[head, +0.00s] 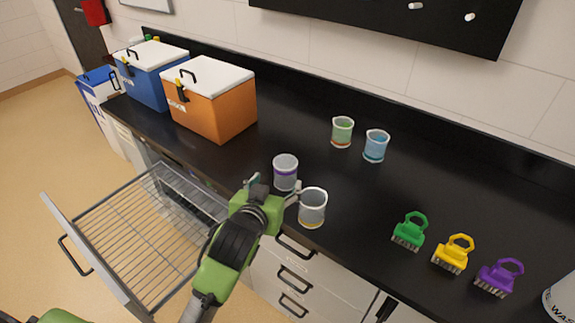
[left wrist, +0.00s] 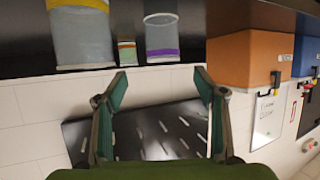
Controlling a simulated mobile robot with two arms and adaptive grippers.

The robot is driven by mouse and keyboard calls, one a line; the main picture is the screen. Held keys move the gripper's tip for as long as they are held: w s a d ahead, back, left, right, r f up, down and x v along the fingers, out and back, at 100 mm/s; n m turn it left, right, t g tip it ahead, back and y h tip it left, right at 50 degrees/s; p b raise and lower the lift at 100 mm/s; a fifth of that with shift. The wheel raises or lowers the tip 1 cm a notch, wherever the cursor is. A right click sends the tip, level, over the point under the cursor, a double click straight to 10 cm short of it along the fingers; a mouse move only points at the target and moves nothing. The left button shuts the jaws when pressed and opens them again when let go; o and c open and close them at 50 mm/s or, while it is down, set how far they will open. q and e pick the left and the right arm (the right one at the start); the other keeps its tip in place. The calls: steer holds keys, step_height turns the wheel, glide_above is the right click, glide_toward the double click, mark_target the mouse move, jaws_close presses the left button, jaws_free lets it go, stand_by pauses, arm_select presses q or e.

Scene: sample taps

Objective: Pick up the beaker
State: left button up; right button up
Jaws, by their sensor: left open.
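Several clear beakers stand upright on the black counter in the head view. Two near the front edge look empty: one with a purple band (head: 285,174) and one with a yellow band (head: 312,208). Farther back stand one with green contents (head: 342,132) and one with blue contents (head: 376,146). My left gripper (head: 272,189) is open and empty, at the counter's front edge close to the two front beakers. The upside-down left wrist view shows the gripper (left wrist: 160,78) with the purple-banded beaker (left wrist: 162,38) and yellow-banded beaker (left wrist: 80,38) beyond its fingertips. My right gripper is out of view.
A wire-rack drawer (head: 135,222) is pulled out at the left. An orange cooler (head: 213,102) and a blue cooler (head: 150,77) stand on the counter. Green (head: 410,232), yellow (head: 453,255) and purple (head: 497,278) brushes lie at the right. The counter's middle is clear.

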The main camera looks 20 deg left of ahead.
mark_target(283, 171)
arm_select(q)
steer(key=x, duration=0.3)
steer(key=shift+w, duration=0.4)
steer(key=p+x, duration=0.1)
steer(key=x, duration=0.2)
steer(key=shift+w+a+f, duration=0.1)
steer(key=shift+w+f, duration=0.1)
steer(key=shift+f, duration=0.05)
steer(key=shift+w+f, duration=0.1)
steer(key=shift+w, duration=0.4)
steer(key=shift+w+a+f+p, duration=0.15)
steer(key=shift+w+p, duration=0.15)
steer(key=shift+w, duration=0.05)
steer(key=shift+p+x, duration=0.4)
steer(key=shift+x, duration=1.55)
steer(key=shift+a, duration=0.15)
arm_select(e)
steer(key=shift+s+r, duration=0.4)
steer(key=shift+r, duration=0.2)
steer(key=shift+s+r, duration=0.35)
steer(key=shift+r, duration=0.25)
arm_select(q)
steer(key=shift+c, duration=0.3)
steer(key=shift+f, duration=0.1)
steer(key=c, duration=1.1)
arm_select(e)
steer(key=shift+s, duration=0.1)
